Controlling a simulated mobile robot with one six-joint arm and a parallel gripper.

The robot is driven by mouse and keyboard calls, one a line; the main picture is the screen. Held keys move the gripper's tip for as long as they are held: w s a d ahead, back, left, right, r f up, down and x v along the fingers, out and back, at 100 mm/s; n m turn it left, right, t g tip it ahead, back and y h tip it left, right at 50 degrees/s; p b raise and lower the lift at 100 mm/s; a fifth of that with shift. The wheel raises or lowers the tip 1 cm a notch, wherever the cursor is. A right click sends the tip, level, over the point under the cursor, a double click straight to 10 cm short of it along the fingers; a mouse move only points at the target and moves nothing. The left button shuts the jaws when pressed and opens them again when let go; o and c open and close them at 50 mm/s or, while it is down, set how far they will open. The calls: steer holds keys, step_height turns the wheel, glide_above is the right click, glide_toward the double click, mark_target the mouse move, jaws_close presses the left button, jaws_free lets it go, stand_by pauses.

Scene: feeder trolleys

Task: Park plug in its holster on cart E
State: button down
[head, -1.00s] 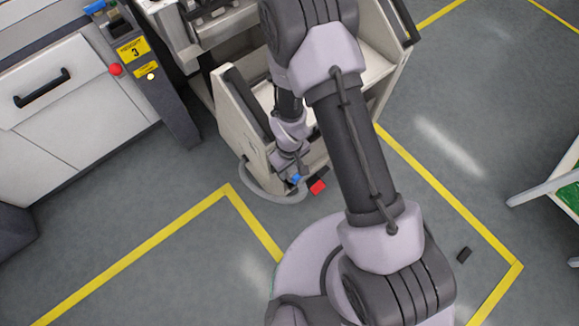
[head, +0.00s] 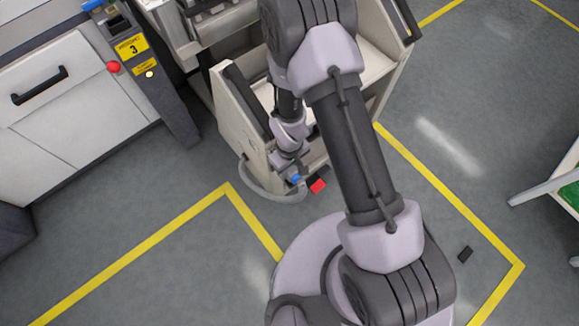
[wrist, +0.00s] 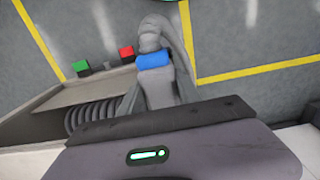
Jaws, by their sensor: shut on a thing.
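My gripper (head: 295,177) is low at the near end of a cream trolley (head: 245,143). No letter is readable on it, so I cannot tell if it is cart E. The gripper is shut on the grey plug, whose blue band (head: 297,179) shows just below it. In the wrist view the blue band (wrist: 154,61) wraps a grey body beyond my gripper housing. A grey cable (head: 262,193) loops from the plug to the trolley's left side. I cannot make out the holster or whether the plug touches it.
A red block (head: 318,186) sits on the trolley's near edge; a green block (wrist: 80,66) shows beside it in the wrist view. A station marked 3 (head: 131,46) stands left. A green-topped cart (head: 570,195) is at right. A small dark object (head: 465,254) lies on the floor.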

steer(key=shift+f, duration=0.25)
steer(key=c, duration=0.8)
jaws_free()
steer(key=shift+o, duration=0.2)
step_height(320, 180, up, 18)
steer(key=p, duration=0.7)
steer(key=shift+f, duration=0.25)
step_height(320, 180, up, 15)
steer(key=w+d+m+t, duration=0.2)
steer(key=d+m, duration=0.1)
steer(key=m, duration=0.1)
steer(key=s+d+r+m+t+y, duration=0.1)
steer(key=s+d+r+m+t, duration=0.1)
steer(key=s+r, duration=0.4)
steer(key=s+d+r+m+t+y, duration=0.1)
steer(key=s+r+m, duration=0.4)
steer(key=r, duration=0.7)
steer(key=shift+s+d+t, duration=0.35)
steer(key=shift+s+t, duration=0.05)
steer(key=shift+s, duration=0.8)
